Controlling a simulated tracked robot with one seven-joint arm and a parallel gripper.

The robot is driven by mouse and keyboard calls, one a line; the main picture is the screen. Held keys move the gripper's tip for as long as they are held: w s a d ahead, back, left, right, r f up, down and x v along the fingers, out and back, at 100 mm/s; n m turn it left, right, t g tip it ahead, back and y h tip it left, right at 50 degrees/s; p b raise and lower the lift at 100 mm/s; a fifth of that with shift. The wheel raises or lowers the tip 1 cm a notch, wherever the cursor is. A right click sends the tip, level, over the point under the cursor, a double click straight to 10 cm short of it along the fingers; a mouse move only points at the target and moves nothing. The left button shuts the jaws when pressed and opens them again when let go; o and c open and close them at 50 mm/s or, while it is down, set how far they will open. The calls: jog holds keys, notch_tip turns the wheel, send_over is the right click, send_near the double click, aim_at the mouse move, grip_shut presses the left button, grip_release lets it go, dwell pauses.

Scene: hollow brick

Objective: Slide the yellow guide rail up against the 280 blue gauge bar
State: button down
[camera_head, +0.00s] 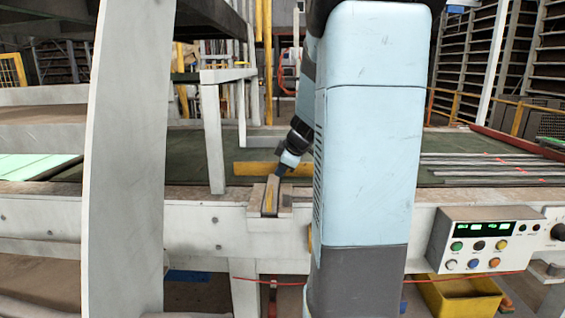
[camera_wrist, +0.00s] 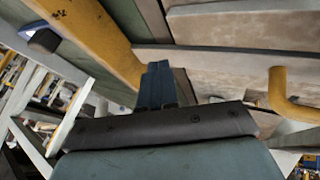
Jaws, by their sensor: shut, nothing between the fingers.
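The yellow guide rail (camera_head: 253,168) lies across the green belt, partly hidden behind my arm. In the wrist view the rail (camera_wrist: 92,38) runs diagonally at the upper left, with small dark marks on it. My gripper (camera_head: 280,174) is over the near edge of the belt, in front of the rail. Its blue fingers are together and empty in the wrist view (camera_wrist: 158,68), close beside the rail; I cannot tell whether they touch it. I cannot clearly pick out the 280 blue gauge bar. A small blue piece with a dark end (camera_wrist: 46,38) shows beyond the rail.
A slotted bracket (camera_head: 271,196) sits on the machine's front edge below my gripper. A pale frame post (camera_head: 212,135) stands left of it. Grey strips (camera_head: 485,170) lie on the belt at right. A control box (camera_head: 487,240) and a yellow bin (camera_head: 460,300) are at lower right.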

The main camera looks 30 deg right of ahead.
jog(key=w, duration=0.1)
jog(key=w+d+f, duration=0.1)
jog(key=w, duration=0.1)
jog(key=shift+d+f, duration=0.15)
jog(key=shift+d, duration=0.05)
jog(key=shift+w+d, duration=0.45)
jog(key=shift+w, duration=0.2)
